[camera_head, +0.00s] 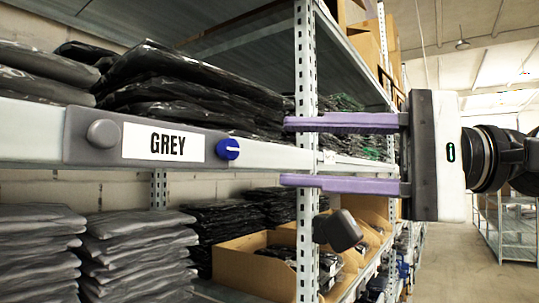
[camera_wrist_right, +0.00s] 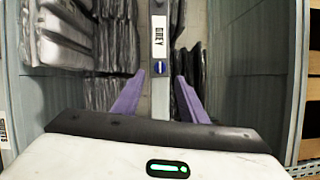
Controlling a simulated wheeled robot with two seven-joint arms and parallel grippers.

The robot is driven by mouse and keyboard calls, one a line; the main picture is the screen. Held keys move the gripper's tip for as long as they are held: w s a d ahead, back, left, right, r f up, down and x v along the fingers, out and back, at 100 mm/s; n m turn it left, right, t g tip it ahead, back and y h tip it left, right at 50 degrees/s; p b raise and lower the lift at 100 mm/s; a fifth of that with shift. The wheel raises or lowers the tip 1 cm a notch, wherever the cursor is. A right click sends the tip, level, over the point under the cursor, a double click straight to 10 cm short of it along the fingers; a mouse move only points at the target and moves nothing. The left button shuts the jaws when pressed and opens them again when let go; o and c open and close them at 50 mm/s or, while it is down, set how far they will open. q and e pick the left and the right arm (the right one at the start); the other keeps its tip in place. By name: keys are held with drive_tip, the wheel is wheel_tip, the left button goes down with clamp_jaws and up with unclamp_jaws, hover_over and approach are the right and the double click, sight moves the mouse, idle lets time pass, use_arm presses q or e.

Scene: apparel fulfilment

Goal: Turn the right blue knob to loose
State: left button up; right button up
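The blue knob (camera_head: 228,149) sits at the right end of the grey label plate (camera_head: 75,135) on the shelf's front rail. A white mark on its face runs roughly level in the head view. In the right wrist view the blue knob (camera_wrist_right: 159,68) shows ahead, between the finger lines. My right gripper (camera_head: 284,153) is open, with its two purple fingers above and below the knob's height, tips to the right of the knob and apart from it. In the right wrist view my right gripper (camera_wrist_right: 160,75) is empty. My left gripper is not in view.
A grey knob (camera_head: 102,134) sits at the plate's left end, with the GREY label (camera_head: 163,144) between. A perforated upright (camera_head: 307,220) stands near the fingers. Bagged garments (camera_head: 185,80) fill the shelf above; more stacks and a cardboard box (camera_head: 240,268) lie below.

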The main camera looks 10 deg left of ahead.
drive_tip(key=d, duration=0.3)
drive_tip(key=shift+d+f, duration=0.1)
drive_tip(key=shift+d, duration=0.25)
drive_tip(key=shift+w, duration=0.1)
